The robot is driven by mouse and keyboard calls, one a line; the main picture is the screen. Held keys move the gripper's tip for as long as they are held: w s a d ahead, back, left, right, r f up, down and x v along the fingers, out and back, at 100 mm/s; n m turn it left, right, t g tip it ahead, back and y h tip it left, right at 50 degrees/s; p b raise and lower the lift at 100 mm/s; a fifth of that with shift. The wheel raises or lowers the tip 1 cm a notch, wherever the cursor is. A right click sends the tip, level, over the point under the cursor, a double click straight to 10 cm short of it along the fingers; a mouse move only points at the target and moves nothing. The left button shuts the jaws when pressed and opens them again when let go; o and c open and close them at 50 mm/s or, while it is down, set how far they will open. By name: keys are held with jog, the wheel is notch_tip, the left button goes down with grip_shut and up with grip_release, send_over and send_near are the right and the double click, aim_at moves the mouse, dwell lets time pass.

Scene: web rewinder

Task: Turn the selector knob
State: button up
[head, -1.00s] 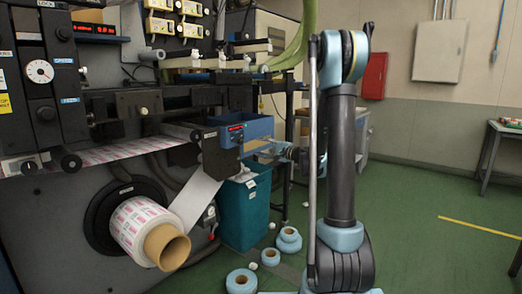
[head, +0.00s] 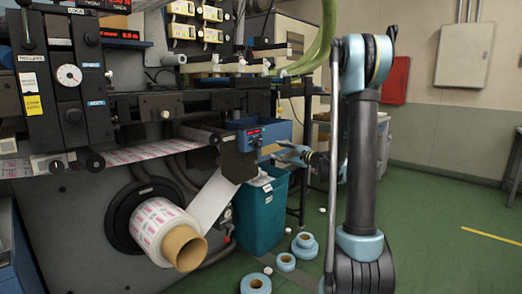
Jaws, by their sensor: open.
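Which knob is the task's selector knob I cannot tell; any on this box is too small to make out. A white round dial (head: 69,75) is on the black panel at upper left, and dark knobs (head: 92,160) sit below that panel. My gripper (head: 279,154) is open and appears empty, just right of the control box in the picture, pointing left towards the machine. A gap shows between it and the box; its depth is hard to judge, and my arm hides part of the wrist.
A printed label roll (head: 158,228) on a cardboard core juts out below. A teal bin (head: 258,215) stands under the blue tray (head: 270,133). Blue rolls (head: 255,284) and white bits lie on the green floor (head: 440,215). The floor at right is mostly clear.

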aim_at(260, 146)
jog(key=x, duration=1.2)
jog(key=shift+w+a, duration=0.15)
jog(key=c, duration=1.1)
